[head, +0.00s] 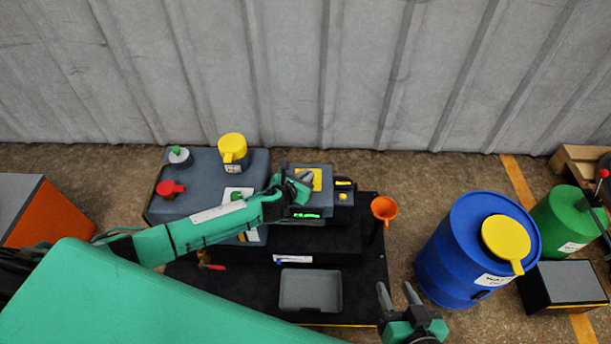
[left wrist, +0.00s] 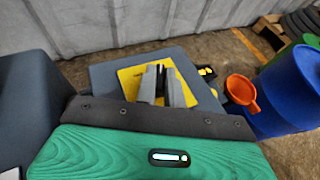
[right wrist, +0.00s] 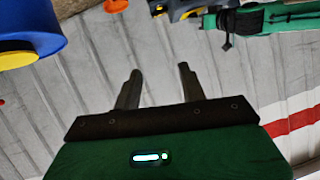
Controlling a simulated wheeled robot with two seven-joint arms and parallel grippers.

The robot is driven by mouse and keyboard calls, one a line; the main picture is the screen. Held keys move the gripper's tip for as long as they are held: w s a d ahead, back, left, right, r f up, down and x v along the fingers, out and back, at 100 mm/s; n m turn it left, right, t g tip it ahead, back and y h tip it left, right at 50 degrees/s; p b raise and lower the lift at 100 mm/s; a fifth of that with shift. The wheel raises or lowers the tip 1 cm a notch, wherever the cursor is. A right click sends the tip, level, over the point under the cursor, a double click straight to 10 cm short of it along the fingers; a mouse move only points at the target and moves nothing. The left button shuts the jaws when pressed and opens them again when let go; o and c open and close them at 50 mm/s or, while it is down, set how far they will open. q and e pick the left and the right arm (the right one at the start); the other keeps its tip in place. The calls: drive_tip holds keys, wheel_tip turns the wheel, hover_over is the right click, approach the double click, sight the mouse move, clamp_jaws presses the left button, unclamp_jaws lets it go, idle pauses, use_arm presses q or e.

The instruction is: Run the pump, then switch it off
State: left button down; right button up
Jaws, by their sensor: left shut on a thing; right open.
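The pump (head: 205,205) is a large blue-grey body on a black mat, with a smaller grey box at its right end. That box has a yellow plate (head: 317,180) on top, also in the left wrist view (left wrist: 130,84), and a lit green display (head: 306,215). My left gripper (head: 306,176) reaches over the yellow plate. In the left wrist view its fingers (left wrist: 163,82) are close together on a small dark switch, mostly hidden between them. My right gripper (head: 398,294) is open and empty near the mat's front right corner; its spread fingers show in the right wrist view (right wrist: 157,88).
A yellow cap (head: 232,147), a red knob (head: 171,188) and a green-topped cap (head: 180,156) sit on the pump. A blue drum (head: 450,260) and a green drum (head: 562,222) stand right.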

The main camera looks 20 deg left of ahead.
use_arm(q)
drive_tip(key=shift+d+n+y+p, duration=0.1)
drive_tip(key=shift+n+y+p, duration=0.2)
drive_tip(key=shift+n+p, duration=0.1)
drive_tip(key=n+y+p, duration=0.1)
drive_tip(key=n+y, duration=0.1)
drive_tip(key=n+y+p, duration=0.1)
drive_tip(key=n+y, duration=0.1)
drive_tip(key=y, duration=0.1)
drive_tip(key=d+n+y+p, duration=0.1)
drive_tip(key=n+y+p, duration=0.1)
drive_tip(key=shift+r+g+y, duration=0.1)
drive_tip(key=shift+g+y, duration=0.2)
drive_tip(key=n+g+y, duration=0.1)
drive_tip(key=n+y, duration=0.1)
drive_tip(key=shift+w+d+n, duration=0.1)
drive_tip(key=shift+w+n, duration=0.05)
drive_tip(key=shift+n, duration=0.25)
drive_tip(key=shift+n+g+y, duration=0.9)
drive_tip(key=shift+y, duration=0.2)
use_arm(e)
drive_tip(key=s+d+r+g+h, duration=0.1)
drive_tip(key=s+d+g+h, duration=0.3)
drive_tip(key=d+g, duration=0.3)
drive_tip(key=shift+s+d+m, duration=0.3)
drive_tip(key=shift+s+d, duration=0.2)
drive_tip(key=shift+d, duration=1.1)
use_arm(q)
drive_tip(key=shift+n, duration=0.3)
drive_tip(key=shift+w, duration=0.1)
